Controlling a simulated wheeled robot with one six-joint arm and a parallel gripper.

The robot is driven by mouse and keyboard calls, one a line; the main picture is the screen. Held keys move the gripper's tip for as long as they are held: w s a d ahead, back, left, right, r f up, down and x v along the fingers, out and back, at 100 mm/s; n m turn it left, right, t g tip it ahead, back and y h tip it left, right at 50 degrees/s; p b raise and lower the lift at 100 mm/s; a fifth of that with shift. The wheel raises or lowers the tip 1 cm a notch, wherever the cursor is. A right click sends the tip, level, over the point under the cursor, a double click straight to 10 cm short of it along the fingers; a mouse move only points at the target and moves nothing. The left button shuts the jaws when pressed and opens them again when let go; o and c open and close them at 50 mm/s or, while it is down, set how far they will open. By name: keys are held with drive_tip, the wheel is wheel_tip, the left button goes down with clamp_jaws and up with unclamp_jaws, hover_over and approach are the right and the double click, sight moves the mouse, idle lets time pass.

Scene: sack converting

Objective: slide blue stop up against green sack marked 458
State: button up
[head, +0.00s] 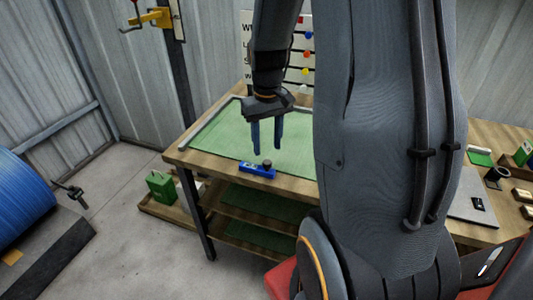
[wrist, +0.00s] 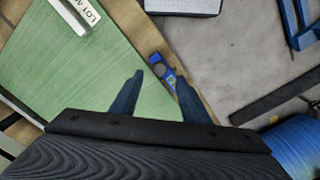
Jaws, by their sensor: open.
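The blue stop (head: 257,170), with a dark round knob on top, sits at the front edge of the wooden table. In the wrist view the blue stop (wrist: 160,62) lies at the edge of the green sheet, beyond my fingertips. My gripper (head: 267,153) points down above the table, just behind the stop, with its two blue fingers apart and nothing between them. The wrist view shows the open gripper (wrist: 158,80) too. A flat green sheet (head: 225,137) covers the tabletop. I cannot read 458 anywhere, so I cannot tell which green thing is that sack.
A pale rail (head: 211,125) runs along the sheet's left side. A white lettered block (wrist: 83,12) lies on the green in the wrist view. Green pieces lie on the lower shelves (head: 262,205). A green can (head: 160,187) and a blue roll (head: 22,205) stand left, with open floor between.

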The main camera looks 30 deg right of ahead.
drive_tip(key=shift+r, duration=1)
drive_tip(key=shift+a, duration=0.1)
